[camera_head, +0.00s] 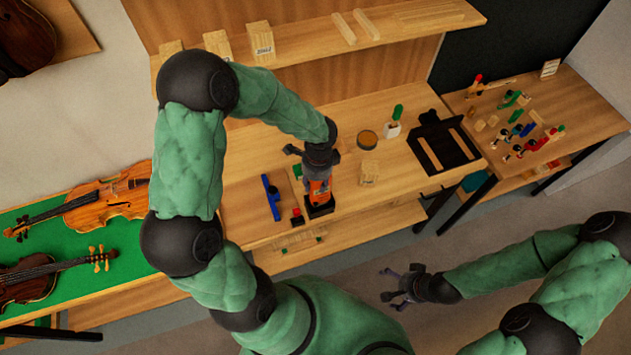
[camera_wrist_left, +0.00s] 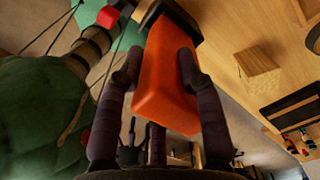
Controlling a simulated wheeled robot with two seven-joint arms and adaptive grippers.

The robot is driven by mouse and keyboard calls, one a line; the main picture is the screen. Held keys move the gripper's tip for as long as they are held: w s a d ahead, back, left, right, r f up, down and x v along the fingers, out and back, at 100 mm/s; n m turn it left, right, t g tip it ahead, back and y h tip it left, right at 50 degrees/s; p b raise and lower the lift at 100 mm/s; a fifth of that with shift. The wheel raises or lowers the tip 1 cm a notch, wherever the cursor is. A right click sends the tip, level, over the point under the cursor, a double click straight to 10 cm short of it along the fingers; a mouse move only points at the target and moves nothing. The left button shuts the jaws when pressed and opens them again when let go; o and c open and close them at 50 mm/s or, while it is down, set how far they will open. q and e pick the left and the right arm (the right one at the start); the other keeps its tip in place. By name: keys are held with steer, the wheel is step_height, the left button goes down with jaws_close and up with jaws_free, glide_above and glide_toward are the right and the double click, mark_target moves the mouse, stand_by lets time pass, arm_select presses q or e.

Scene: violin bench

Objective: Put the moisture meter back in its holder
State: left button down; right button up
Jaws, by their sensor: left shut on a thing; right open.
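The orange moisture meter (camera_head: 318,190) stands upright near the front edge of the bench in the head view. Its lower end is at a black holder (camera_head: 320,208); I cannot tell how deep it sits. My left gripper (camera_head: 318,165) comes from above and is shut on the meter's upper part. In the left wrist view the meter (camera_wrist_left: 168,85) is between the fingers of the left gripper (camera_wrist_left: 155,80), with the dark holder (camera_wrist_left: 180,15) at its far end. My right gripper (camera_head: 400,288) is open and empty, off the bench in front.
A blue tool (camera_head: 271,198) and a red-topped item (camera_head: 297,217) are left of the holder. A wooden block (camera_head: 369,173), a round tin (camera_head: 367,140) and a black tray (camera_head: 442,148) are to the right. Violins (camera_head: 110,200) lie on a green-topped table at left.

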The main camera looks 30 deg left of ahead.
arm_select(q)
steer(key=shift+f+b, duration=1.5)
steer(key=shift+f, duration=0.35)
steer(key=c, duration=0.7)
jaws_free()
steer(key=r, duration=1.2)
steer(key=shift+w+d, duration=0.2)
steer(key=shift+w, duration=0.05)
steer(key=shift+f, duration=0.1)
